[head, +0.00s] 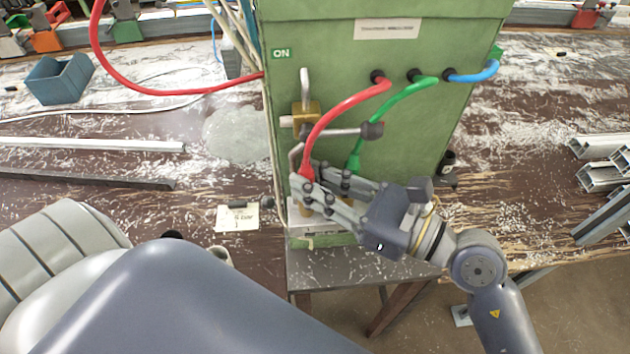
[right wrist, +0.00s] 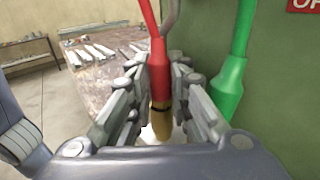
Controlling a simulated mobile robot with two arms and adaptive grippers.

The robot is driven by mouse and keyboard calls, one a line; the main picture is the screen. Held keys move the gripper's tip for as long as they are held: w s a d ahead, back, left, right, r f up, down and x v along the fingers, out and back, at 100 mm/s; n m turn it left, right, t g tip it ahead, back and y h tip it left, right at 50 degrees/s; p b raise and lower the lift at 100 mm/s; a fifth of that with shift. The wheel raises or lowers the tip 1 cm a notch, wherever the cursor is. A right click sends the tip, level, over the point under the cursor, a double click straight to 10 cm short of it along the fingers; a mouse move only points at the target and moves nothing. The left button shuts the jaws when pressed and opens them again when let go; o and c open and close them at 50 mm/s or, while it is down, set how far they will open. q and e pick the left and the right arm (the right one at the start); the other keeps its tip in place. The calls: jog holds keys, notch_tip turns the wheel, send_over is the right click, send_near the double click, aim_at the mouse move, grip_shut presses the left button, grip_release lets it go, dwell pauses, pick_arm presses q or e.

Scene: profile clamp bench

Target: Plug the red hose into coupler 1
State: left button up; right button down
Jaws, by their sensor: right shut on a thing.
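The red hose (head: 340,108) arcs from a port high on the green cabinet (head: 340,55) down to my right gripper (head: 322,190). The right gripper is shut on the hose's red end. In the right wrist view the red end (right wrist: 158,75) stands upright between the fingers (right wrist: 160,100), above a brass piece (right wrist: 161,126) with a dark ring. I cannot tell whether that brass is the hose's plug or coupler 1. The fingers hide most of the couplers on the grey block (head: 300,228) at the cabinet's foot. My left gripper is out of view.
A green hose (head: 405,100) runs down just right of the red one, close to the fingers in the right wrist view (right wrist: 229,85). A blue hose (head: 475,75) is at the upper right. A brass valve with a handle (head: 308,112) projects above the gripper.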

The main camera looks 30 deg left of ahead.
jog(key=shift+w+f, duration=0.1)
jog(key=shift+f, duration=0.3)
jog(key=c, duration=1.4)
grip_release()
jog(key=shift+c, duration=0.2)
